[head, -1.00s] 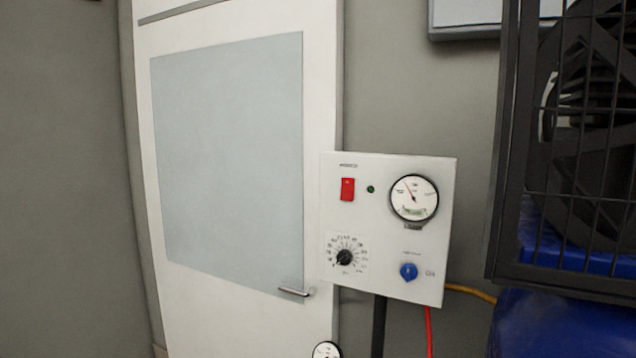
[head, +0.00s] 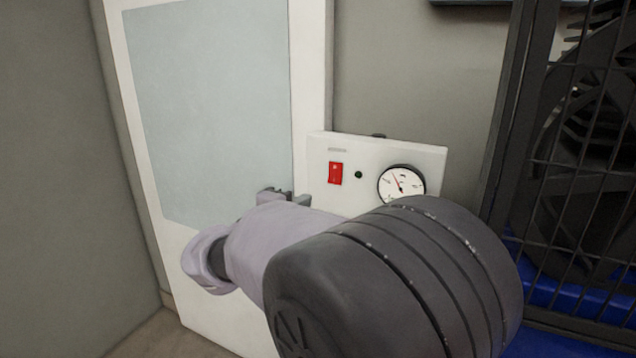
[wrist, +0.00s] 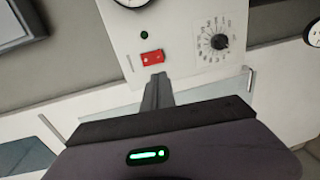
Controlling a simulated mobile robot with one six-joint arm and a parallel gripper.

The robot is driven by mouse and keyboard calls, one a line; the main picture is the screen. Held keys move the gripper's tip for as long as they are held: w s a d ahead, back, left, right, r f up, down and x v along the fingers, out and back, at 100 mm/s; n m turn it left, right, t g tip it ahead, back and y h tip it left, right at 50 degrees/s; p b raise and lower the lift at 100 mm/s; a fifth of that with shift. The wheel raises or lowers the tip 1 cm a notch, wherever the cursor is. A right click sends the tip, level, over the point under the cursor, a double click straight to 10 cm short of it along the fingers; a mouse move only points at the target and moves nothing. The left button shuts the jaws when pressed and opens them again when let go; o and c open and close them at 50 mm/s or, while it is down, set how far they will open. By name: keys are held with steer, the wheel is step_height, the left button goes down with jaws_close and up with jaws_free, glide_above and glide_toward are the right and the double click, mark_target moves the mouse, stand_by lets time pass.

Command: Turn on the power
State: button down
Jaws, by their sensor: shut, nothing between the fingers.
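A white control panel (head: 345,145) stands in front of the door, with a red rocker switch (head: 335,173) at its upper left. A small dark green lamp (head: 358,174) and a round gauge (head: 401,184) are to the right of the switch. My arm hides the panel's lower part in the head view. My gripper (head: 285,196) is to the lower left of the switch there. In the wrist view, my gripper (wrist: 158,80) is shut and empty, its tips just below the red switch (wrist: 152,57). I cannot tell whether they touch it.
A black dial (wrist: 219,42) on the panel is right of the switch in the wrist view. A white door (head: 312,70) with a grey pane is behind the panel. A black wire cage (head: 570,150) with a fan stands at the right.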

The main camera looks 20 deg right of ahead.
mark_target(334, 182)
steer(key=p+x, duration=0.1)
steer(key=x, duration=1.3)
